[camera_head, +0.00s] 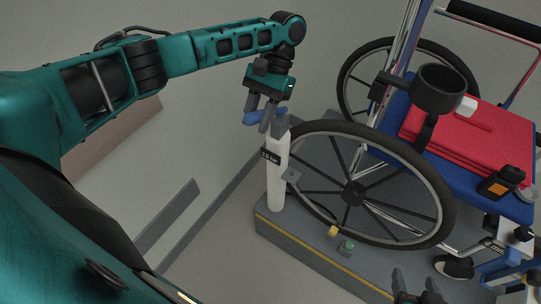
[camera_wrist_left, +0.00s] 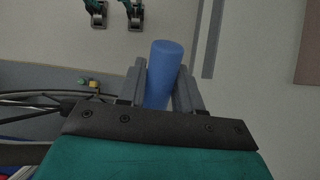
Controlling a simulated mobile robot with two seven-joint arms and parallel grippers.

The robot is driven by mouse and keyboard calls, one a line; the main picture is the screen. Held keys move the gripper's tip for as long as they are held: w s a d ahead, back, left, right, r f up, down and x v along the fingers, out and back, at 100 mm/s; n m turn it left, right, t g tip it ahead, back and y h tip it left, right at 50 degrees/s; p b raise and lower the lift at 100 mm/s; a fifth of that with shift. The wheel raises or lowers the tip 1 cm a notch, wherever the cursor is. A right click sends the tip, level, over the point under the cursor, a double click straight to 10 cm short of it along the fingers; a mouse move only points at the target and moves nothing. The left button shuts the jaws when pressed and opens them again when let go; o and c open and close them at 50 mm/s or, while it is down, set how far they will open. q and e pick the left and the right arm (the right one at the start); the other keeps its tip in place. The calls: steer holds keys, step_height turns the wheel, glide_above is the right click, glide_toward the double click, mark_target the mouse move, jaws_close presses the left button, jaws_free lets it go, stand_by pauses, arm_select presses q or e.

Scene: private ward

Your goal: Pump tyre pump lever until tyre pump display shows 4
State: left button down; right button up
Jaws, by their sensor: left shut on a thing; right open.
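The tyre pump (camera_head: 277,180) is an upright white cylinder on the near-left corner of a grey platform. Its small black display (camera_head: 271,157) seems to read 2.5 bar, though the digits are tiny. The blue pump lever (camera_head: 251,118) is at the pump's top, beside its dark cap. My left gripper (camera_head: 262,116) points down and is shut on the lever. In the left wrist view the blue lever (camera_wrist_left: 164,74) lies between the two grey fingers. My right gripper (camera_head: 418,296) is open at the bottom edge, partly cut off, away from the pump.
A wheelchair wheel (camera_head: 352,194) stands just right of the pump. The blue wheelchair seat carries a folded red cloth (camera_head: 470,150), with a dark cup holder (camera_head: 440,85) above it. The grey platform (camera_head: 300,243) has a yellow-striped edge and a green button (camera_head: 348,245). Floor left of the pump is open.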

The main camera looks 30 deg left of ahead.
arm_select(q)
step_height(320, 180, down, 7)
steer(key=s+t, duration=0.2)
steer(key=t, duration=0.5)
steer(key=shift+s+f+h, duration=0.15)
steer(key=shift+h, duration=0.15)
steer(key=shift+a, duration=0.1)
jaws_free()
stand_by(0.4)
step_height(320, 180, up, 8)
steer(key=shift+r, duration=0.1)
stand_by(0.6)
